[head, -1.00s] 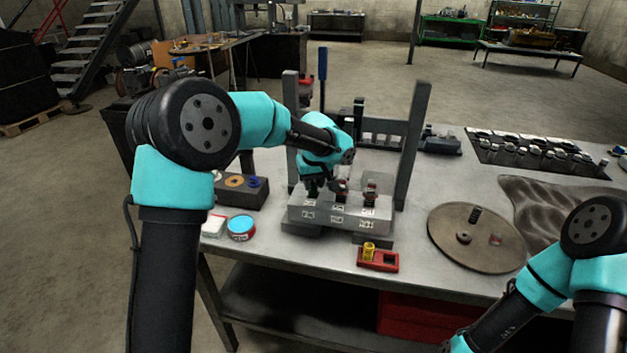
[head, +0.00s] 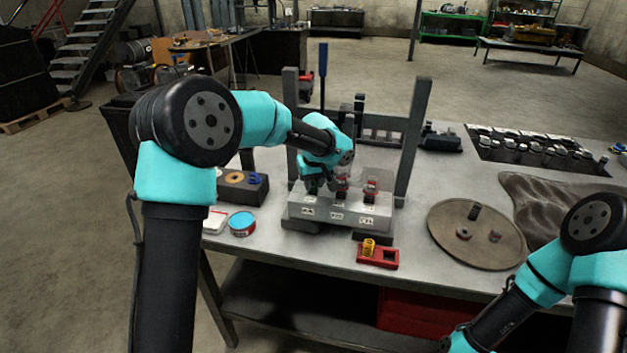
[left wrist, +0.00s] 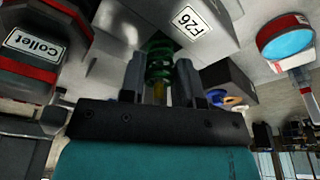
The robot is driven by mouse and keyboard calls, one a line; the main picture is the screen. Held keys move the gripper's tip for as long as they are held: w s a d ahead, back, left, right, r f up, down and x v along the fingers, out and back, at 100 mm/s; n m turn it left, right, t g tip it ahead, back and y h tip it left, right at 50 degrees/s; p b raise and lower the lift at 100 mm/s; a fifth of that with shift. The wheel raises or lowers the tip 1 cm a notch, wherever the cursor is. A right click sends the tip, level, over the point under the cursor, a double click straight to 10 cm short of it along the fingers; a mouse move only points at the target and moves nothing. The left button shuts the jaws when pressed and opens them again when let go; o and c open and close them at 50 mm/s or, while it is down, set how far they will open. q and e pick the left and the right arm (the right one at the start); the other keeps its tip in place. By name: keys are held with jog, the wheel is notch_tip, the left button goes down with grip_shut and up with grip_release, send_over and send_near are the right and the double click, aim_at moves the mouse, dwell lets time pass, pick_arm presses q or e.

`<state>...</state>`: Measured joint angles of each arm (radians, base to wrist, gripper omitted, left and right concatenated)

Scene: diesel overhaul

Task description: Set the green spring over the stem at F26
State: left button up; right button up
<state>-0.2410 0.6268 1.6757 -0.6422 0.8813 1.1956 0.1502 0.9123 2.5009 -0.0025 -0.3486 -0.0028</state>
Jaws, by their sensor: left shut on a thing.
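My left gripper (left wrist: 160,76) is shut on the green spring (left wrist: 158,55), which shows between its two fingers in the left wrist view. A small yellowish piece (left wrist: 160,91) shows at the spring's end on the gripper side. The grey block with the F26 label (left wrist: 187,22) lies just beyond the spring. I cannot tell whether the spring is around the stem, as the stem itself is not clear. In the head view my left gripper (head: 316,184) is down at the left end of the grey block (head: 338,223).
Red-topped parts stand behind clear guards on the block, close right of my left gripper. Grey posts (head: 410,150) flank it. A red tray with a yellow part (head: 369,247), a blue-lidded tin (head: 241,222) and a round plate (head: 450,245) lie around it.

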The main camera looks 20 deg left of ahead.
pick_arm(q)
jog(key=shift+f, duration=0.15)
jog(key=o, duration=1.4)
jog(key=shift+r, duration=4.05)
